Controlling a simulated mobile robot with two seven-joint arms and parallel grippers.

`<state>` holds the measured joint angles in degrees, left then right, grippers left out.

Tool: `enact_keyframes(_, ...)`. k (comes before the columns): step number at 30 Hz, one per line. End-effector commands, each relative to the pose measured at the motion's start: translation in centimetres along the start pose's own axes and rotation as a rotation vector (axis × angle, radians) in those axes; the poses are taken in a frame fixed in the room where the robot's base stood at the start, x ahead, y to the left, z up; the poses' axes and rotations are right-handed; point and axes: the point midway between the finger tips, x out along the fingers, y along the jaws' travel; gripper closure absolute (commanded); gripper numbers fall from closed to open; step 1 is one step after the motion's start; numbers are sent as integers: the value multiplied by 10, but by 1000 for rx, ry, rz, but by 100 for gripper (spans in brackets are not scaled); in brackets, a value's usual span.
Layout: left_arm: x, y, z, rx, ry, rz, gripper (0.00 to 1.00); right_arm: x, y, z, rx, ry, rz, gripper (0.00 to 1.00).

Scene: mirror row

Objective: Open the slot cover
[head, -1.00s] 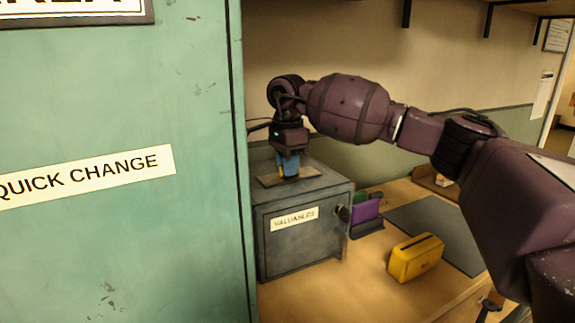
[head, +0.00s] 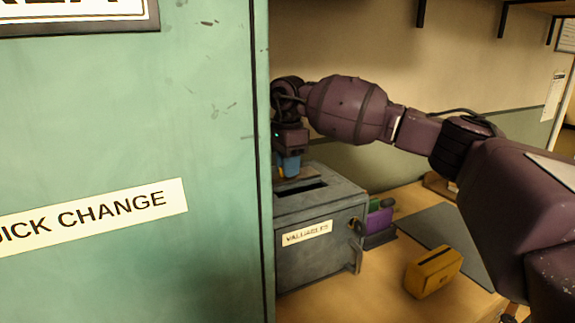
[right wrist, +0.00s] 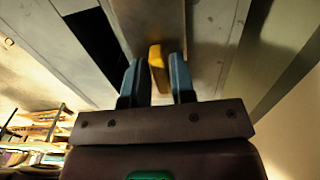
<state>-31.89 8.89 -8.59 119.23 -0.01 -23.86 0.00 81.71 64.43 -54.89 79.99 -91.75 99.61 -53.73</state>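The grey box (head: 320,255) labelled VALUABLES stands on the desk behind the green panel's edge. A dark slot (head: 302,190) shows in its top, also in the right wrist view (right wrist: 92,45). The slot cover (head: 308,172) lies beside the slot, to its right in the right wrist view (right wrist: 205,45). My right gripper (head: 287,165) is over the cover, partly hidden by the panel. In the right wrist view its blue fingers (right wrist: 157,80) flank the cover's yellow knob (right wrist: 157,68) closely and appear shut on it. My left gripper is not in view.
A green panel (head: 130,120) marked QUICK CHANGE fills the left and stands close to my right gripper. A yellow case (head: 433,272), a purple item (head: 380,220) and a dark mat (head: 445,235) are on the desk (head: 385,285) right of the box.

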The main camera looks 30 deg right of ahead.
Motion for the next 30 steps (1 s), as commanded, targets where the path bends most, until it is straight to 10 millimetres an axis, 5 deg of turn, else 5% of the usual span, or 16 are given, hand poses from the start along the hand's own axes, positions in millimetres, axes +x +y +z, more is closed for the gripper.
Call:
enact_keyframes(3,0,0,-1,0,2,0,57,0,0,0,0,0,0,60)
enact_keyframes(14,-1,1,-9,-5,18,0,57,-5,0,0,-1,-1,0,60)
enact_keyframes(30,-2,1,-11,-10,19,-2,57,-91,0,1,-1,-1,-2,60)
